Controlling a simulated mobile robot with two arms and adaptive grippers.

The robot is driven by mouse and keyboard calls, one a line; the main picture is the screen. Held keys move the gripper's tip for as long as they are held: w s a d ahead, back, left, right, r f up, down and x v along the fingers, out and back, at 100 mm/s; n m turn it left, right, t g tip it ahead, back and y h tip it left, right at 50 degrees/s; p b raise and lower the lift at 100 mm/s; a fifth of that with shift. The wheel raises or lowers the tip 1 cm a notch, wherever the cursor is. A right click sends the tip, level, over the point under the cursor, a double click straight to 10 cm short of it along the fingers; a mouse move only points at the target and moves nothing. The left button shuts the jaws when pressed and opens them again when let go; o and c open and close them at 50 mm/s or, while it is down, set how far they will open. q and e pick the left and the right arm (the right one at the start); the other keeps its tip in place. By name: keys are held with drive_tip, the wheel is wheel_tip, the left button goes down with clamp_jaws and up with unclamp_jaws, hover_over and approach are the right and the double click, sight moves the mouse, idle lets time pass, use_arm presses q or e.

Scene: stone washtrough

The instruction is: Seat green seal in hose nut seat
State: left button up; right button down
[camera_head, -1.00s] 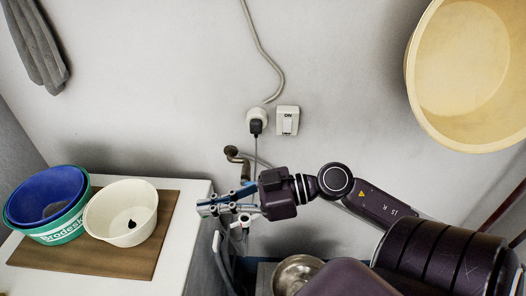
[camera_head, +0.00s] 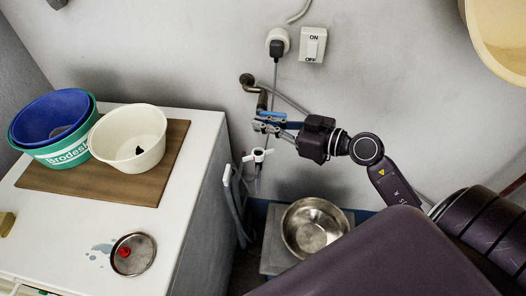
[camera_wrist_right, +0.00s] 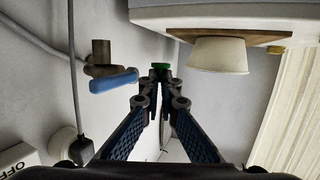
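The green seal (camera_wrist_right: 161,68) shows in the right wrist view as a small green piece between the tips of my right gripper (camera_wrist_right: 160,82). The fingers converge on it and look shut on it. In the head view my right gripper (camera_head: 263,125) is in front of the wall pipe, close to a blue lever (camera_head: 272,115); the seal cannot be made out there. A white fitting (camera_head: 257,155) with a hose hangs below the gripper. I cannot clearly identify the hose nut seat. My left gripper is not in view.
A white cabinet (camera_head: 105,225) at left carries a board (camera_head: 165,180), stacked tubs (camera_head: 62,150), a cream bowl (camera_head: 128,165) and a metal lid (camera_head: 140,265) with a red knob. A steel bowl (camera_head: 312,250) stands low below the arm. The wall behind holds a socket and a switch.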

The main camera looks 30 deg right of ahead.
drive_tip(key=b, duration=0.1)
hover_over(263, 154)
wheel_tip(263, 154, down, 5)
drive_tip(key=shift+f, duration=0.1)
wheel_tip(263, 154, down, 4)
drive_tip(key=shift+b, duration=0.85)
drive_tip(key=shift+f, duration=0.55)
drive_tip(key=c, duration=2.2)
unclamp_jaws()
drive_tip(key=shift+o, duration=0.2)
